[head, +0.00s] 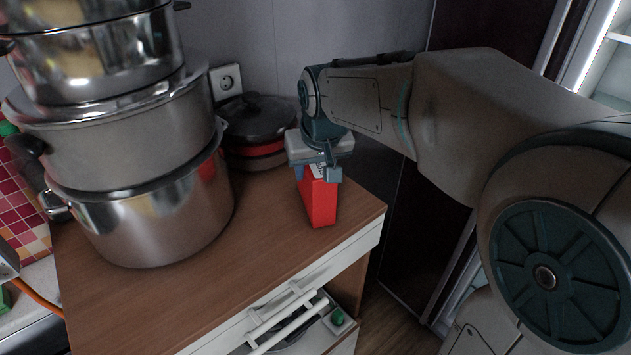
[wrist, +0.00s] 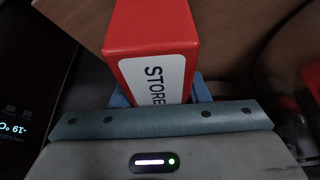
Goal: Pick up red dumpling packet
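The red dumpling packet (head: 320,200) is a red box at the right end of the wooden counter, under my gripper (head: 318,172). In the wrist view the packet (wrist: 150,28) has a white label reading "STORE" and lies between the two blue fingers of my gripper (wrist: 160,95). The fingers show only as slivers on either side of it. Their tips are hidden behind the box, so I cannot tell whether they press on it. The packet's base appears at the counter top; I see no clear gap under it.
A tall stack of steel pots (head: 150,215) stands left of the packet. A dark lidded pan (head: 256,120) is behind it, near a wall socket (head: 226,82). The wooden counter (head: 255,245) is bare in front.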

